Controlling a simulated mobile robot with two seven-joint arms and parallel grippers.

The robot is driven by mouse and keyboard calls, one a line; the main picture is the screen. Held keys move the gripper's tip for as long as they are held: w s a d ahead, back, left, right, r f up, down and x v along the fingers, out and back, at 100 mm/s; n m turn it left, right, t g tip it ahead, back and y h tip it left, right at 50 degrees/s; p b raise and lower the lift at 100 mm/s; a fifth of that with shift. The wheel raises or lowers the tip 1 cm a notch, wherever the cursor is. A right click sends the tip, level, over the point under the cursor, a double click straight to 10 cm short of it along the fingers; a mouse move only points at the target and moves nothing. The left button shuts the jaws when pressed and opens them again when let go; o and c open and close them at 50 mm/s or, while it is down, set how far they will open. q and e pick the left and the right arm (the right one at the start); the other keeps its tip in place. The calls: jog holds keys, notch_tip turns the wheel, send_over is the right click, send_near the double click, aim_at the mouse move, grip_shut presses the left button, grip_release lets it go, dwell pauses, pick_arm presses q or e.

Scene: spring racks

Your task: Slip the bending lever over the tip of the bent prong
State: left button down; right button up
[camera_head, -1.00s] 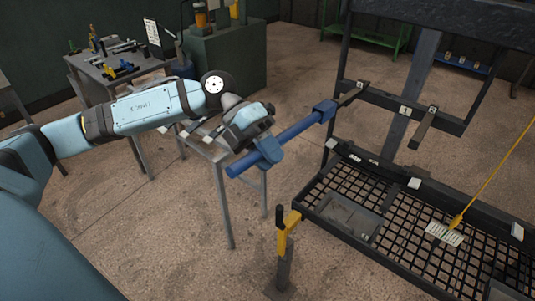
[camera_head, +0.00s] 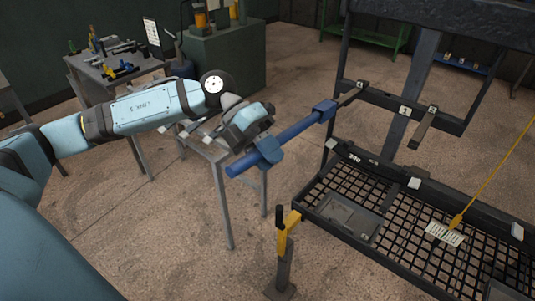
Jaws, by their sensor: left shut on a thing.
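The bending lever (camera_head: 292,132) is a long blue bar with a block-shaped head at its upper right end and a blue collar near its lower end. My left gripper (camera_head: 257,142) is shut on it near the collar and holds it slanted up to the right. The lever's head meets the tip of the left prong (camera_head: 351,93) on the dark rack, in line with it. I cannot tell whether the head is around the tip or just in front of it. A second prong (camera_head: 422,130) hangs to the right, slanting downward. My right gripper is out of view.
The rack's dark frame (camera_head: 381,104) stands over a black grid tray (camera_head: 400,228). A yellow-handled post (camera_head: 286,245) stands in front. A grey metal table (camera_head: 213,150) is below my left arm. A yellow cable (camera_head: 494,176) runs down at the right.

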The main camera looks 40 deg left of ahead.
aim_at(286, 138)
pick_arm(q)
jog(key=shift+w+d+f, duration=0.15)
jog(key=shift+w, duration=1.6)
jog(key=shift+w+d+f, duration=0.15)
jog(key=shift+w, duration=1.55)
jog(key=c, duration=0.8)
grip_release()
jog(key=shift+c, duration=0.2)
jog(key=shift+f, duration=0.1)
jog(key=shift+a, duration=0.1)
jog(key=shift+w+a+r, duration=0.1)
jog(key=shift+a+r, duration=0.1)
jog(key=shift+a, duration=0.1)
jog(key=b+v, duration=0.2)
jog(key=v, duration=1.1)
jog(key=shift+r, duration=0.1)
